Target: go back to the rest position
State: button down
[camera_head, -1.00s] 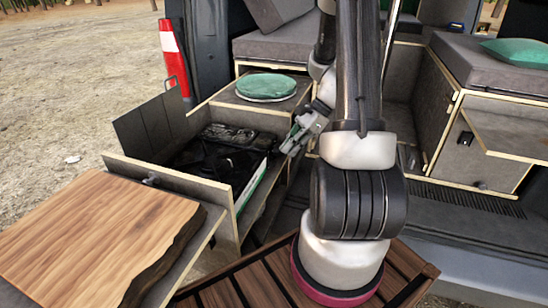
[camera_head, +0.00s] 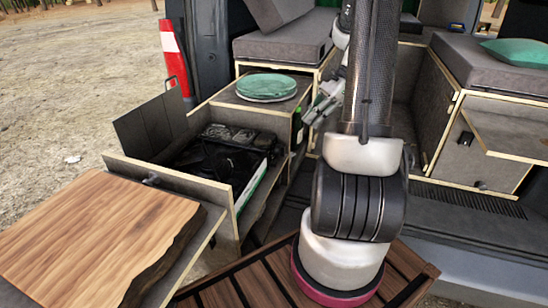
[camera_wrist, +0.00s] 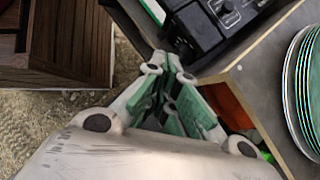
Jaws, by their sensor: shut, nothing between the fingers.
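My gripper (camera_head: 314,112) shows in the head view just left of my upright arm, to the right of the green plates (camera_head: 266,87). In the wrist view my gripper (camera_wrist: 172,82) is shut, its green-padded fingers together with nothing between them. The stack of plates also shows at the right edge of the wrist view (camera_wrist: 308,85). My arm hides part of the van's interior behind it.
A camping stove (camera_head: 222,150) sits in the pulled-out drawer at left. A wooden board (camera_head: 95,240) lies in front of it. A green bottle (camera_head: 298,124) stands in the compartment beside the plates. A green cushion (camera_head: 518,52) lies at right.

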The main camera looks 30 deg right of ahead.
dwell(0.3)
jog(key=s+a+r+n+g+h, duration=0.2)
jog(key=s+n+h, duration=0.1)
jog(key=s+n, duration=0.55)
jog(key=s+a+r+n+t+h, duration=0.4)
jog(key=s+a+r+n, duration=0.1)
jog(key=a+r+n, duration=0.6)
jog(key=shift+s+a+r+n+t, duration=0.3)
jog(key=shift+a+r+n, duration=0.15)
jog(key=shift+n, duration=0.2)
jog(key=shift+w, duration=0.1)
